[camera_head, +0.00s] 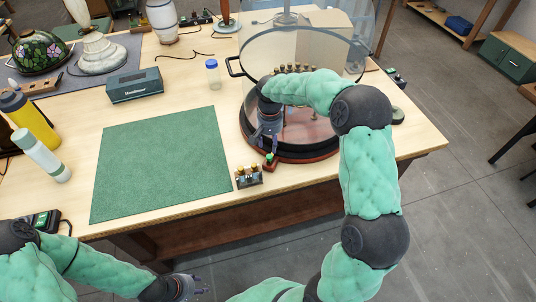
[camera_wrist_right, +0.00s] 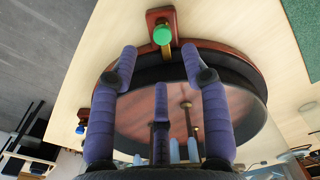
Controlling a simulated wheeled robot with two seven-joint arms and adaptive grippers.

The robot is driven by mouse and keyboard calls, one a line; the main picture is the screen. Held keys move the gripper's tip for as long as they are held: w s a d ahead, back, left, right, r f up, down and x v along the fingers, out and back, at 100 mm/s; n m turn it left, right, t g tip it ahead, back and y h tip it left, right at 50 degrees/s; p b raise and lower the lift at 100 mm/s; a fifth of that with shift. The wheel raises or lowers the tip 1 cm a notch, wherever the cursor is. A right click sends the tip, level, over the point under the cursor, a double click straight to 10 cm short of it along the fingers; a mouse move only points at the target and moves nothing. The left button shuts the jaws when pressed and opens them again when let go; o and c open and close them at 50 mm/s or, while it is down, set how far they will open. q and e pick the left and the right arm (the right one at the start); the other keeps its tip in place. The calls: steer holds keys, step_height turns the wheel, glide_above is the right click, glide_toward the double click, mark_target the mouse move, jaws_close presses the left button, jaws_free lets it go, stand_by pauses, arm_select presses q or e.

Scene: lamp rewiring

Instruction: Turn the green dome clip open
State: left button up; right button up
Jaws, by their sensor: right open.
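The green dome clip (camera_head: 270,157) sits on a small reddish-brown block at the front rim of the round dome base (camera_head: 300,155). In the right wrist view the clip's round green knob (camera_wrist_right: 162,35) is at the top, just beyond the fingertips and roughly centred between them. My right gripper (camera_head: 268,143) points down at the front of the dome, close to the clip. Its two purple fingers (camera_wrist_right: 159,50) are spread, with nothing between the tips. I cannot tell whether the knob is turned. My left gripper (camera_head: 196,287) is low, off the table's front edge; its finger opening is unclear.
A glass dome (camera_head: 360,52) stands over the base, behind my right arm. A small block with brass posts (camera_head: 248,177) is left of the clip. A blue clip (camera_wrist_right: 82,122) shows at the rim's left. The green mat (camera_head: 160,160) is bare.

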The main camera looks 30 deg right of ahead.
mark_target(269, 157)
step_height(269, 157, down, 8)
steer(key=shift+w+f+b, duration=0.1)
steer(key=shift+f+b, duration=0.05)
steer(key=shift+b, duration=0.4)
